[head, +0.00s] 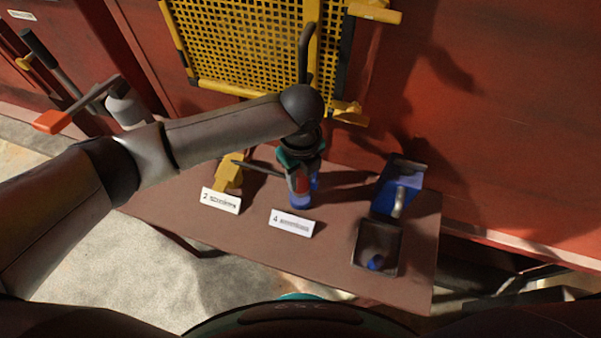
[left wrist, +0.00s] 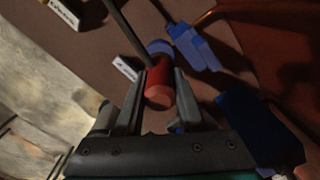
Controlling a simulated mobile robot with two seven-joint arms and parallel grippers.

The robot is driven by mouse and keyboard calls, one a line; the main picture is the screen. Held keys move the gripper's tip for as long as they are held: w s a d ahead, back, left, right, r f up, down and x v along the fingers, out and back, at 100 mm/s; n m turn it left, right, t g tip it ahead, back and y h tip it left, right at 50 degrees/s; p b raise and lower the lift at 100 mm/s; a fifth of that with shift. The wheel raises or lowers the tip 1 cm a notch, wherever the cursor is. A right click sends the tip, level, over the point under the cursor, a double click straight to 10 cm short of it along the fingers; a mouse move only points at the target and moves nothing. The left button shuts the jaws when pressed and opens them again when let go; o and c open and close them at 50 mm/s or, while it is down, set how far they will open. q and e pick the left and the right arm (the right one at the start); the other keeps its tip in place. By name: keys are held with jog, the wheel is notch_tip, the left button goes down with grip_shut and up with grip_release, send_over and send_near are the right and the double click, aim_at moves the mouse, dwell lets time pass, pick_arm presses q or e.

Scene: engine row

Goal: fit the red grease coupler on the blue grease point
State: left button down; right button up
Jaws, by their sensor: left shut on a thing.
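My left gripper (head: 301,170) is shut on the red grease coupler (head: 302,184) above the middle of the brown table. In the left wrist view the red coupler (left wrist: 158,82) sits between the two fingers (left wrist: 159,92), with a dark rod or hose running off from it. A blue round part (left wrist: 160,47) shows right at the coupler's far end. In the head view the blue grease point (head: 300,202) is directly below the coupler, behind the number 4 card. I cannot tell whether the coupler is seated on it or just above it. My right gripper is not in view.
A yellow part (head: 230,172) stands behind the number 2 card (head: 220,201). The number 4 card (head: 291,223) is close in front. At right are a blue box-like part (head: 400,185) and a dark tray (head: 364,262) holding a small blue piece. A red wall and yellow mesh guard (head: 250,45) stand behind.

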aim_at(300, 184)
pick_arm(q)
jog(key=shift+r+p, duration=0.1)
jog(key=shift+p, duration=0.9)
dwell(1.3)
jog(key=shift+f+b, duration=0.8)
jog(key=shift+f, duration=0.8)
jog(key=shift+c, duration=2.2)
grip_release()
notch_tip(300, 184, up, 15)
jog(key=shift+r+p, duration=0.15)
jog(key=shift+p, duration=0.95)
